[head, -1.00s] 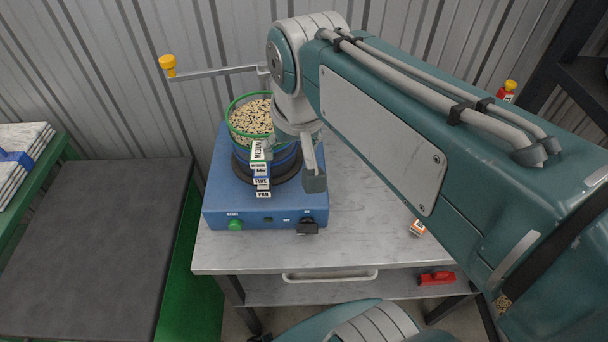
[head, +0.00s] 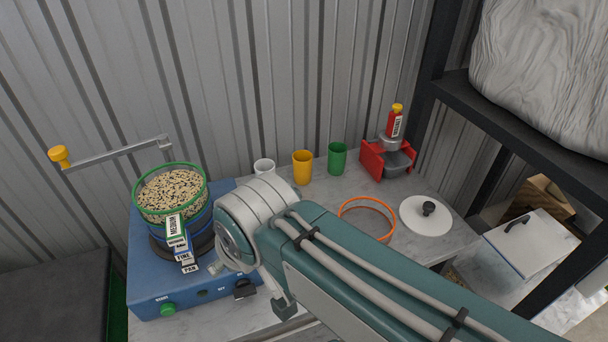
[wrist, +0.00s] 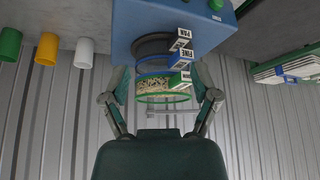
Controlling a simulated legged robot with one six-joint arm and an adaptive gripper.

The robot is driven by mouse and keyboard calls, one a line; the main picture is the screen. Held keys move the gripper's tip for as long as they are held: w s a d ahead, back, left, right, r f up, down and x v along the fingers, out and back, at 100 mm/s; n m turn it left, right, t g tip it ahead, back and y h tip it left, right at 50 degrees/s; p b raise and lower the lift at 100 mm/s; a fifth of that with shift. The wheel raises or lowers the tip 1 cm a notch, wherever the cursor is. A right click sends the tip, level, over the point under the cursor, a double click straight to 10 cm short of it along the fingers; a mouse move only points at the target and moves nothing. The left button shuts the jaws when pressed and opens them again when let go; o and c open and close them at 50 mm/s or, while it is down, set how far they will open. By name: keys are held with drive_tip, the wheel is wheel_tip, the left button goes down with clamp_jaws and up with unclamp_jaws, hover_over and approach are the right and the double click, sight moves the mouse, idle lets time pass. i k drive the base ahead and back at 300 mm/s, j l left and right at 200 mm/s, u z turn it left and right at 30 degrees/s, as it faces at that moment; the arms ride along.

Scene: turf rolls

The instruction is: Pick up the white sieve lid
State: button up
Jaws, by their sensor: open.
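The white sieve lid (head: 424,223) is a round disc with a black knob. It lies flat on the right end of the grey bench in the head view, to the right of an orange ring (head: 345,207). The lid is not in the wrist view. My gripper (wrist: 162,82) is open in the wrist view, its two fingers apart and nothing held. In that upside-down view, the sieve stack shows between and beyond the fingers. In the head view my arm hides most of the gripper, which is left of the lid and well apart from it.
A blue shaker (head: 146,285) carries stacked sieves, the green-rimmed top one (head: 137,204) full of seed. White, yellow (head: 302,168) and green (head: 337,158) cups and a red stand (head: 371,160) line the back. Black shelving (head: 512,127) rises right of the lid.

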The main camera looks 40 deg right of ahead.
sight(423, 215)
drive_tip(key=z, duration=0.45)
drive_tip(key=k+z, duration=0.15)
drive_tip(key=z, duration=0.7)
drive_tip(key=k+z, duration=0.1)
drive_tip(key=z, duration=0.3)
drive_tip(key=k+z, duration=0.1)
drive_tip(key=z, duration=0.35)
drive_tip(key=i+z, duration=0.1)
drive_tip(key=i, duration=0.2)
